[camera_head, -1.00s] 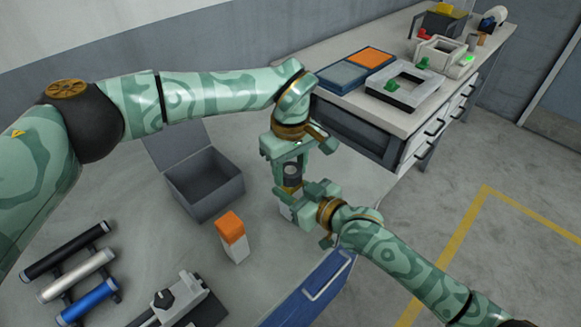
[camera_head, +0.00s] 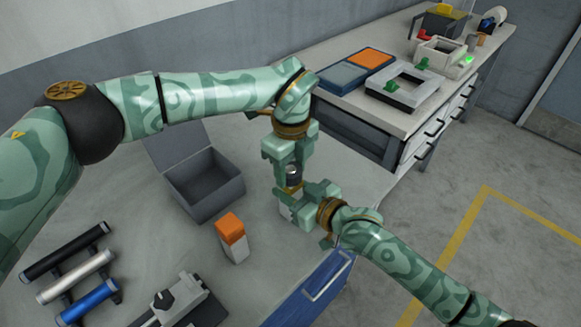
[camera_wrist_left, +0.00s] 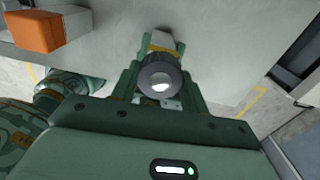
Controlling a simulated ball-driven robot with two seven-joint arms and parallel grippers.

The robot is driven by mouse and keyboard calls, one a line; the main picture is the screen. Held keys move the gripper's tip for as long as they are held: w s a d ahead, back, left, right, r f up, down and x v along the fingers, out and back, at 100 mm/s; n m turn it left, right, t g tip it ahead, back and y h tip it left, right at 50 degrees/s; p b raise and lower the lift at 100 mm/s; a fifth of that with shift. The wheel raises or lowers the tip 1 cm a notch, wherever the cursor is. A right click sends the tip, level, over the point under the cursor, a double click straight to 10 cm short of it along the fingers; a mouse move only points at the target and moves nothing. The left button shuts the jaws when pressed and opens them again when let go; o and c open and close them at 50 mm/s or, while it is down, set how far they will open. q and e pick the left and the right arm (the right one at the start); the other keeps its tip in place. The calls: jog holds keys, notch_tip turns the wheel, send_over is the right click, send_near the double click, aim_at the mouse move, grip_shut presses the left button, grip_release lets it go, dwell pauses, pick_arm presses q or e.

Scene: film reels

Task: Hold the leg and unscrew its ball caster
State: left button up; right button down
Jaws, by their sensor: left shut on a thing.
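The leg (camera_head: 285,209) is a pale upright block with a yellow-orange band near its top. Its ball caster (camera_head: 293,171) sits at the upper end, a dark round housing with a shiny ball. In the left wrist view the caster (camera_wrist_left: 160,80) faces the camera between the fingers. My left gripper (camera_head: 290,175) points down from above and is shut on the caster. My right gripper (camera_head: 291,198) comes in from the right at the leg's upper part and appears shut on it; its fingers partly hide the leg.
An orange-topped white block (camera_head: 233,240) stands on the grey table to the left. An open grey box (camera_head: 205,187) is behind it. A blue bin (camera_head: 308,292) is at the front edge. Colored cylinders on a rack (camera_head: 77,277) and a clamp-like fixture (camera_head: 178,300) are front left.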

aim_at(290, 169)
pick_arm(q)
jog(key=n, duration=0.6)
jog(key=shift+w, duration=0.1)
jog(key=n, duration=0.2)
jog(key=shift+n, duration=0.4)
jog(key=shift+r, duration=0.2)
jog(key=shift+r, duration=0.95)
jog(key=shift+r, duration=0.1)
jog(key=shift+r, duration=1.9)
pick_arm(e)
jog(key=c, duration=0.9)
grip_release()
jog(key=shift+o, duration=0.2)
